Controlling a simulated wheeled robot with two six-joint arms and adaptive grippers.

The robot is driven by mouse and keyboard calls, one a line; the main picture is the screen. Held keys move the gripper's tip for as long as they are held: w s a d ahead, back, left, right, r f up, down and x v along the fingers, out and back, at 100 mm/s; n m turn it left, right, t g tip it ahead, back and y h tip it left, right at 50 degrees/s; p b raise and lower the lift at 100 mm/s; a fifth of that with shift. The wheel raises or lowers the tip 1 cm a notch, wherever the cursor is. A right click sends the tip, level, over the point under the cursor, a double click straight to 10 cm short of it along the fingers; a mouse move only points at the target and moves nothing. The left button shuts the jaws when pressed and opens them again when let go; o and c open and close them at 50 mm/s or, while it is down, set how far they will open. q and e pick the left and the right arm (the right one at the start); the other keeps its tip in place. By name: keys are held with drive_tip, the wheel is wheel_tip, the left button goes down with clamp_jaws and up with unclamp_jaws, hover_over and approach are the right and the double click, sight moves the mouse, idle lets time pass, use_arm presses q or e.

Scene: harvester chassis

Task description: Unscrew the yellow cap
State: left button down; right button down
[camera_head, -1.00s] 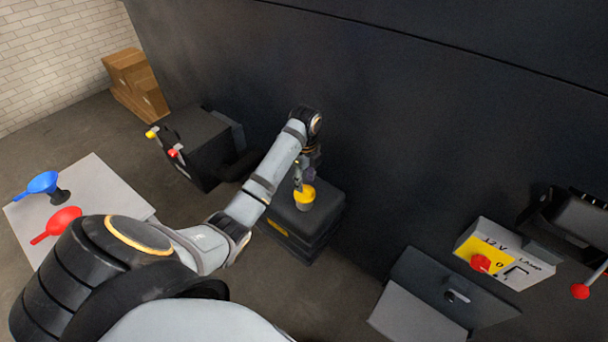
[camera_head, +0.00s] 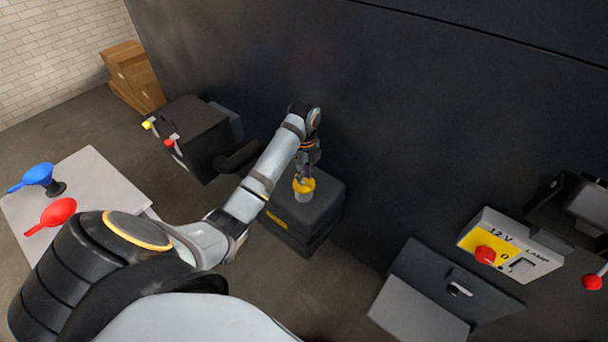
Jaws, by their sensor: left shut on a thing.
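The yellow cap (camera_head: 304,187) sits on a short light-grey neck on top of a black tank (camera_head: 318,208) against the dark wall. My left gripper (camera_head: 303,178) points down at the cap from above and is shut on it. The fingers cover part of the cap's top, so the exact grip is hard to see. My right gripper is not in view.
A black box with yellow and red knobs (camera_head: 197,137) stands left of the tank. A grey table (camera_head: 95,170) holds a blue funnel (camera_head: 38,175) and a red funnel (camera_head: 57,212). A 12 V switch panel (camera_head: 509,246) and an open grey box (camera_head: 420,309) are at the right.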

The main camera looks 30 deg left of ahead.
use_arm(q)
drive_tip(key=shift+r+p, duration=0.15)
drive_tip(key=shift+p, duration=0.2)
drive_tip(key=n+p, duration=0.4)
drive_tip(key=p, duration=0.1)
drive_tip(key=n+p, duration=0.2)
drive_tip(key=shift+r+n, duration=0.25)
drive_tip(key=shift+n, duration=0.05)
drive_tip(key=shift+f+n+p, duration=0.25)
drive_tip(key=shift+n+p, duration=0.05)
drive_tip(key=shift+n, duration=0.7)
drive_tip(key=shift+f+n, duration=0.2)
drive_tip(key=shift+n, duration=1)
drive_tip(key=n, duration=1)
drive_tip(key=shift+r, duration=2.35)
